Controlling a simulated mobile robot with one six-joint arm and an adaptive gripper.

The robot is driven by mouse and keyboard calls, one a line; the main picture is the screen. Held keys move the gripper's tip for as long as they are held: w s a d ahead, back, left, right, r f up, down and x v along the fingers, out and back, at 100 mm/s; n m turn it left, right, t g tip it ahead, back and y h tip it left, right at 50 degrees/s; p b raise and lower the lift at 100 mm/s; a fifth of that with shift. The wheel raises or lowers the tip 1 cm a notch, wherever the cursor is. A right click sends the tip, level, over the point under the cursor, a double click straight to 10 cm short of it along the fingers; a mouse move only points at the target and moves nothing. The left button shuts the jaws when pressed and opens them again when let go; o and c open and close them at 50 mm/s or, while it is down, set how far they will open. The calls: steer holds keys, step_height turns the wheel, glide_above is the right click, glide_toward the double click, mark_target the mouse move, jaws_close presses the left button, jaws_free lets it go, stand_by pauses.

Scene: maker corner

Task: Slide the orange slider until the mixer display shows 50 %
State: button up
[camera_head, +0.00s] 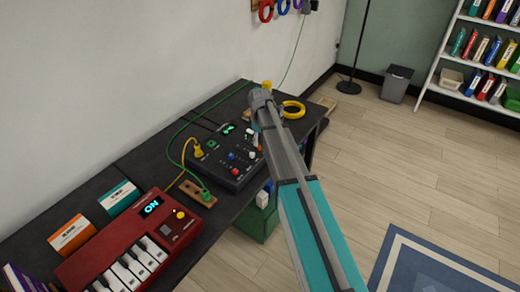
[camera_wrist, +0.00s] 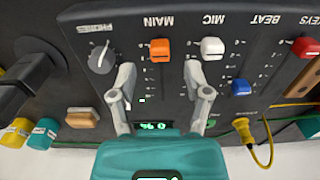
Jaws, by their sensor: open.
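The mixer (camera_head: 222,165) is a black box on the dark bench. In the wrist view, which is upside down, the orange slider (camera_wrist: 160,49) sits at the MAIN label, at the top end of its track in the picture. The small green mixer display (camera_wrist: 153,126) appears to read 0 %, partly cut off by my gripper body. My gripper (camera_wrist: 160,72) is open and empty, its fingers on either side of the orange slider's track. The fingertips stop just short of the orange cap in the picture; their height above the panel is unclear. My arm covers part of the mixer's right side in the head view.
A white slider (camera_wrist: 212,48), blue slider (camera_wrist: 241,87) and red slider (camera_wrist: 305,46) stand beside the orange one. A grey knob (camera_wrist: 102,60) is on the other side. A yellow plug (camera_wrist: 245,130) and cables lie behind. A red keyboard (camera_head: 85,272) and yellow ring (camera_head: 293,109) share the bench.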

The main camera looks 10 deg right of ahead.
mark_target(260, 145)
steer(key=shift+f+b, duration=1.3)
steer(key=shift+f, duration=0.25)
steer(key=shift+c, duration=0.3)
jaws_close()
steer(key=shift+w, duration=0.1)
